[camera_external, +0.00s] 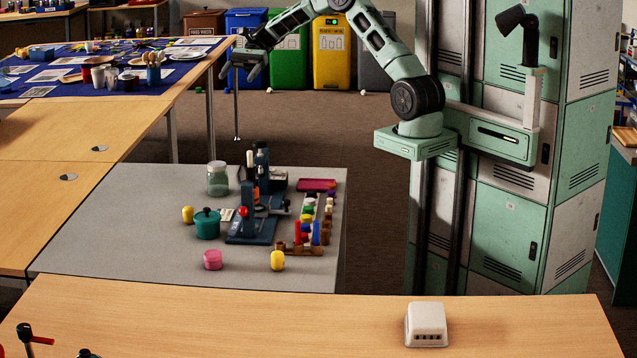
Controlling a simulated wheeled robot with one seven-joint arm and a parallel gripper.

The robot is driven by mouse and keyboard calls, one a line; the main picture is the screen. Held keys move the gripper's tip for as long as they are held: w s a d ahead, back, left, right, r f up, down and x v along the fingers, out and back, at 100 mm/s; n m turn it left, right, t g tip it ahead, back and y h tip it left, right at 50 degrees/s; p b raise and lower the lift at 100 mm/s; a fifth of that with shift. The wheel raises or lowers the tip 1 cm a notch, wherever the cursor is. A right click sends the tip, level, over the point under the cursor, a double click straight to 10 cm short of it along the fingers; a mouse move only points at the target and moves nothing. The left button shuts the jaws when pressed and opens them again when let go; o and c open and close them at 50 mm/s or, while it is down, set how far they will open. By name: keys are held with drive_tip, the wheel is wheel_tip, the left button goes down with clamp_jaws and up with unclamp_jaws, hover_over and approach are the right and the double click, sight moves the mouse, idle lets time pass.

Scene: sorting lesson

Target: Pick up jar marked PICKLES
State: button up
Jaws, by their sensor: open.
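A clear, greenish glass jar with a pale lid (218,179) stands upright at the back left of the grey table. No label can be read on it at this size, so I cannot tell whether it is marked PICKLES. My gripper (240,76) is high up and beyond the grey table, above the brown floor. It is open and empty, well apart from the jar.
On the grey table (110,225) are a teal pot (207,224), yellow jars (278,261), a pink jar (213,260), a dark blue machine (248,205) and a rack of coloured pieces (305,222). A white box (426,325) sits on the front wooden table.

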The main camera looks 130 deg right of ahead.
wheel_tip(320, 180, down, 2)
drive_tip(key=s+d, duration=0.2)
approach(217, 169)
drive_tip(key=shift+m+t, duration=0.3)
drive_tip(key=w+f+p, duration=0.2)
drive_tip(key=w+f, duration=0.1)
drive_tip(key=shift+a+f, duration=0.15)
drive_tip(key=shift+h, duration=0.3)
drive_tip(key=p+x, duration=0.1)
drive_tip(key=x, duration=0.3)
drive_tip(key=shift+w+f, duration=0.1)
drive_tip(key=shift+f, duration=0.05)
drive_tip(key=c, duration=1.2)
